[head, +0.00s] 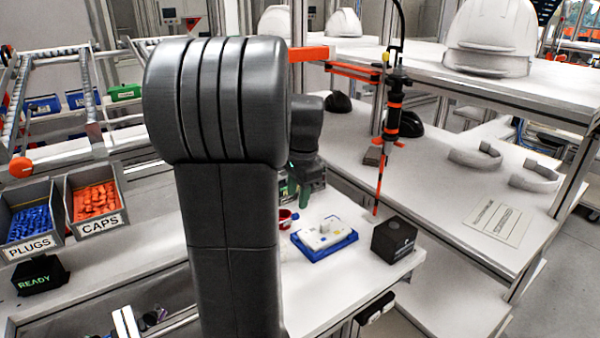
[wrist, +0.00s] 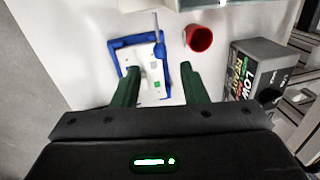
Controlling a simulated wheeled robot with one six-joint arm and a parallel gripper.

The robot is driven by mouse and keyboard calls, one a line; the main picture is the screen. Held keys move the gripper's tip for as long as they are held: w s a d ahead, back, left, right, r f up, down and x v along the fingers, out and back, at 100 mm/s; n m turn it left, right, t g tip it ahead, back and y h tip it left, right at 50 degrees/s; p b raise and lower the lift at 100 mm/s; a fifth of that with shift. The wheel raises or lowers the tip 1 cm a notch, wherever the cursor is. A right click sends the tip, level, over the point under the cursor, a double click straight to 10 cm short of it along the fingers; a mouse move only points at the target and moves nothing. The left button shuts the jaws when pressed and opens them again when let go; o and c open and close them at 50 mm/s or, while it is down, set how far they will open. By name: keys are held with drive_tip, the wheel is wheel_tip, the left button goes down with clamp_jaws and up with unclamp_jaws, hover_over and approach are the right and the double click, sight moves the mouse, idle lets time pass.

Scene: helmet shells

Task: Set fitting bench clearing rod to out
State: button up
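No part is clearly identifiable as the clearing rod. A thin grey rod-like piece (wrist: 155,25) stands at the far edge of a blue tray (wrist: 118,43) in the wrist view; I cannot tell whether it is the clearing rod. The tray holds a white plate with small coloured marks and also shows in the head view (head: 345,243). My gripper (wrist: 162,84) is open, its two dark green fingers apart over the near part of the tray, with nothing seen held between them. In the head view, my arm hides much of the bench, and my gripper is partly visible behind it.
A red cup (wrist: 199,38) stands right of the tray. A dark box (head: 393,240) with lettering (wrist: 255,70) sits at the bench's right end. An orange-and-black driver (head: 391,120) hangs above the bench. Bins of plugs (head: 30,222) and caps (head: 95,200) stand left.

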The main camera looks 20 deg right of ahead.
sight(296, 214)
wheel_tip(296, 214, up, 8)
drive_tip(key=s, duration=0.1)
drive_tip(key=shift+d, duration=0.2)
drive_tip(key=shift+f, duration=0.15)
drive_tip(key=f, duration=0.4)
drive_tip(key=w+f, duration=0.1)
drive_tip(key=f, duration=0.8)
drive_tip(key=shift+w+a+f, duration=0.15)
drive_tip(key=shift+w+a, duration=0.15)
drive_tip(key=shift+w, duration=0.1)
drive_tip(key=a, duration=0.2)
drive_tip(key=shift+s+a+f, duration=0.15)
drive_tip(key=shift+s+a, duration=0.15)
drive_tip(key=shift+s, duration=0.1)
drive_tip(key=shift+d, duration=0.1)
